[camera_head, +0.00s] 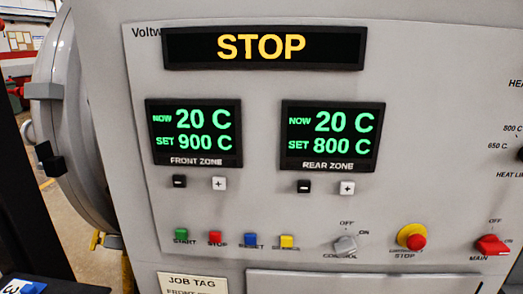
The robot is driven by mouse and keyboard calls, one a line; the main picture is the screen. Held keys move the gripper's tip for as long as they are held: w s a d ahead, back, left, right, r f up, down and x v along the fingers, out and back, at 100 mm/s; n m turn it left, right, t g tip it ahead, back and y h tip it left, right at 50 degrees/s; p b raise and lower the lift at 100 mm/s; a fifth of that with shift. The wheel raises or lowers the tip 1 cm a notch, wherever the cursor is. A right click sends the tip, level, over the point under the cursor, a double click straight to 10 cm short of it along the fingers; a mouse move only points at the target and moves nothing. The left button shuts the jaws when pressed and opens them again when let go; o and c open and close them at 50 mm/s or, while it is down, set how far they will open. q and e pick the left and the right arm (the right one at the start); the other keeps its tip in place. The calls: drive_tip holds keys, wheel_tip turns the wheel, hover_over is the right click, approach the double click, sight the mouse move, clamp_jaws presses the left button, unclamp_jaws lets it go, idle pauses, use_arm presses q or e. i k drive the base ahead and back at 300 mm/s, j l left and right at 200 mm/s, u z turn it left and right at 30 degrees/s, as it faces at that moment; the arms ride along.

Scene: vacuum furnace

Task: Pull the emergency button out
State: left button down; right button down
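The emergency stop button (416,241) is a red mushroom knob on a yellow round base, low on the right part of the grey control panel (260,200). The label under it reads "STOP", with a smaller blurred word above. I cannot tell from this angle whether the knob is pressed in or out. Neither of my grippers is in the head view, and nothing touches the button.
Left of the button is the grey control switch (345,245); right of it is the red main switch (491,244). Several small coloured buttons sit further left. The display (262,47) reads "STOP". A round furnace door (75,120) stands at left.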

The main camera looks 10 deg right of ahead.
sight(416, 243)
drive_tip(key=z, duration=1.4)
